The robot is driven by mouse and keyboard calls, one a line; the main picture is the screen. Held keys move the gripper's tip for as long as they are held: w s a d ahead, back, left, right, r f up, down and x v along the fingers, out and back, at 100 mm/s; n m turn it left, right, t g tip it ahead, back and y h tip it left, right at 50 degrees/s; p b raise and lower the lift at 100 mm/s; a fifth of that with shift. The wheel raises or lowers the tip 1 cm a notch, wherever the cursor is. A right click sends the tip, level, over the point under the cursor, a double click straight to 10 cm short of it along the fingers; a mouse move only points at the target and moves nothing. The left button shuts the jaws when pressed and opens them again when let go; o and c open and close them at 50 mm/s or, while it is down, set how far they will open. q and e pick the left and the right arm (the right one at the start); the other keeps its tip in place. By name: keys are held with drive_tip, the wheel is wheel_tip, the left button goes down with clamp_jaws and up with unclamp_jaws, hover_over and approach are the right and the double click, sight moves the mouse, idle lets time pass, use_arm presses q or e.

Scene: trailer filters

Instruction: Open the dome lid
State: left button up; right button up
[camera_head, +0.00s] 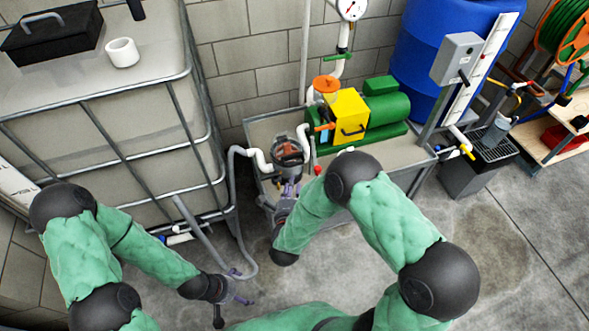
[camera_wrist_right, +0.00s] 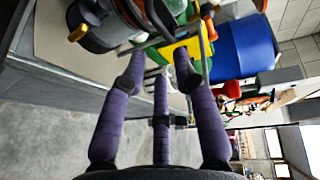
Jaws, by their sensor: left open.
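The round filter housing (camera_head: 290,165) stands on the left end of the grey bench, with a clear, rounded top that I take for the dome lid (camera_head: 287,150). Reddish-brown shows through it. My right gripper (camera_head: 290,190) is just in front of the housing, purple fingers pointing at it. In the right wrist view the housing (camera_wrist_right: 100,38) is at the top left, with an orange knob beside it. The right fingertips (camera_wrist_right: 160,72) are apart, near a thin grey bar; whether they touch or grip it is unclear. My left gripper (camera_head: 238,287) is open and empty, low over the floor.
A yellow and green pump (camera_head: 352,118) stands right of the housing on the bench (camera_head: 402,152). White pipes and a grey hose (camera_head: 240,205) run on the left, beside a caged tank (camera_head: 140,150). A blue barrel (camera_head: 425,50) is behind.

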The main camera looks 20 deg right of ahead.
sight(295, 164)
drive_tip(key=b+x, duration=0.3)
drive_tip(key=x, duration=0.6)
drive_tip(key=shift+f, duration=0.2)
drive_tip(key=shift+w+d, duration=0.25)
drive_tip(key=shift+w, duration=0.4)
clamp_jaws()
